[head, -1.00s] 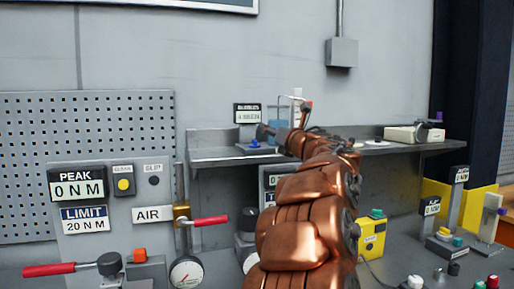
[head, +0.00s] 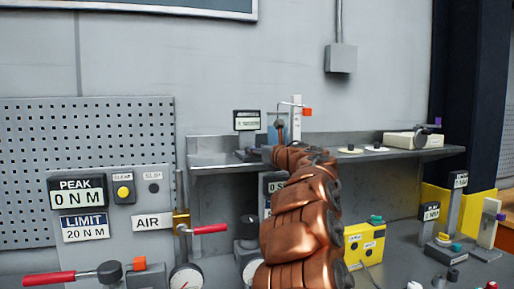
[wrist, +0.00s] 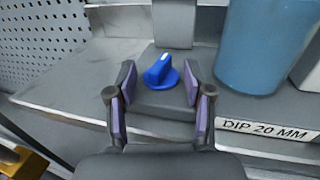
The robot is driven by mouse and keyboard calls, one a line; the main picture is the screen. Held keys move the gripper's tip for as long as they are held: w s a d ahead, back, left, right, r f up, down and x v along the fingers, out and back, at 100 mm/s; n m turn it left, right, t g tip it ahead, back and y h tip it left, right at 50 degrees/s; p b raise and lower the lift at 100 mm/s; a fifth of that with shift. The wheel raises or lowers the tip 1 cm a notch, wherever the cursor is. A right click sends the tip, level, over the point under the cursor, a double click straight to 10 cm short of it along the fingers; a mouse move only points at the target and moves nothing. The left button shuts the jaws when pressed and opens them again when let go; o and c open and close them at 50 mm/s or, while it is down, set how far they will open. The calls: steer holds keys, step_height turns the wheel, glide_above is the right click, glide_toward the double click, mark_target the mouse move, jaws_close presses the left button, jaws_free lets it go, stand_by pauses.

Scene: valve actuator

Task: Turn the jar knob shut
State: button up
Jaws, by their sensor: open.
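The blue knob (wrist: 160,72) sits on a grey block on the shelf in the wrist view, with a white mark on its raised grip. My gripper (wrist: 160,88) is open, with one purple-padded finger to the left of the knob and one to the right. The fingers appear apart from the knob. A blue jar (wrist: 262,45) stands to the right of the knob. In the head view my arm hides the knob and the gripper, and only part of the jar (head: 273,134) shows.
A label reading "DIP 20 MM" (wrist: 265,130) is on the shelf edge. A small display (head: 247,120) stands at the shelf's left end. An orange block (head: 307,112) is on a thin post beside the jar. The shelf (head: 400,154) holds other items on the right.

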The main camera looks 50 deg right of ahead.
steer(key=shift+w+d, duration=0.2)
steer(key=shift+w, duration=0.4)
steer(key=c, duration=0.8)
steer(key=shift+c, duration=0.2)
steer(key=shift+n+y, duration=0.3)
steer(key=shift+y, duration=0.1)
steer(key=shift+n+y, duration=0.5)
steer(key=shift+y, duration=0.3)
steer(key=shift+t, duration=0.3)
